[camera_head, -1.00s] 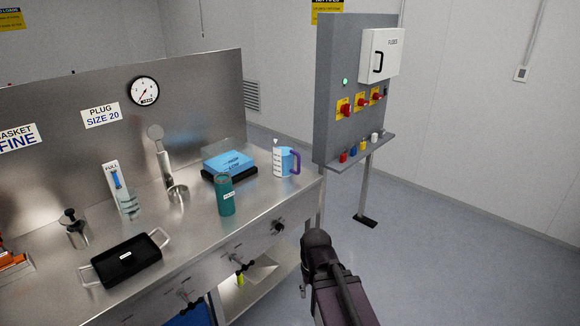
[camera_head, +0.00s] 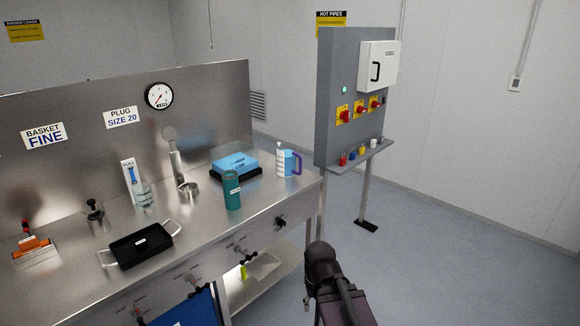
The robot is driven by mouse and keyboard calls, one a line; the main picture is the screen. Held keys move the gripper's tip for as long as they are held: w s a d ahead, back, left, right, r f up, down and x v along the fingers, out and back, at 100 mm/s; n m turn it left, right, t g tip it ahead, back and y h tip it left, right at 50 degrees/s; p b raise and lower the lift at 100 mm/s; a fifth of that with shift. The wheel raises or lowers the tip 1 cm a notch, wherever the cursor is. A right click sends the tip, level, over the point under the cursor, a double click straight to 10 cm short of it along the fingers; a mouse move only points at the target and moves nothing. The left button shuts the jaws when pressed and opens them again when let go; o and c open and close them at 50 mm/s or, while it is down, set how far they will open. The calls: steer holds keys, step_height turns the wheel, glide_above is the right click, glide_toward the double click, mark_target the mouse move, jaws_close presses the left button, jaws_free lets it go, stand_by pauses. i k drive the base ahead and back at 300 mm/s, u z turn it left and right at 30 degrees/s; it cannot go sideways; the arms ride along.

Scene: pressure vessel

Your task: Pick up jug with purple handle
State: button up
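My arm shows at the lower middle, in front of the bench's right end and well short of the jug. My gripper's fingers cannot be made out, so I cannot tell their state.
A teal cup (camera_head: 232,190) and a blue block on a black base (camera_head: 235,166) stand left of the jug. A black tray (camera_head: 140,245) lies further left on the steel bench (camera_head: 200,222). A grey switch panel (camera_head: 335,90) stands to the right. Floor is clear at right.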

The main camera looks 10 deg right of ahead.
mark_target(286, 154)
steer(key=u, duration=4.5)
steer(key=i, duration=0.1)
steer(key=z, duration=3)
steer(key=i, duration=1.4)
steer(key=z, duration=0.45)
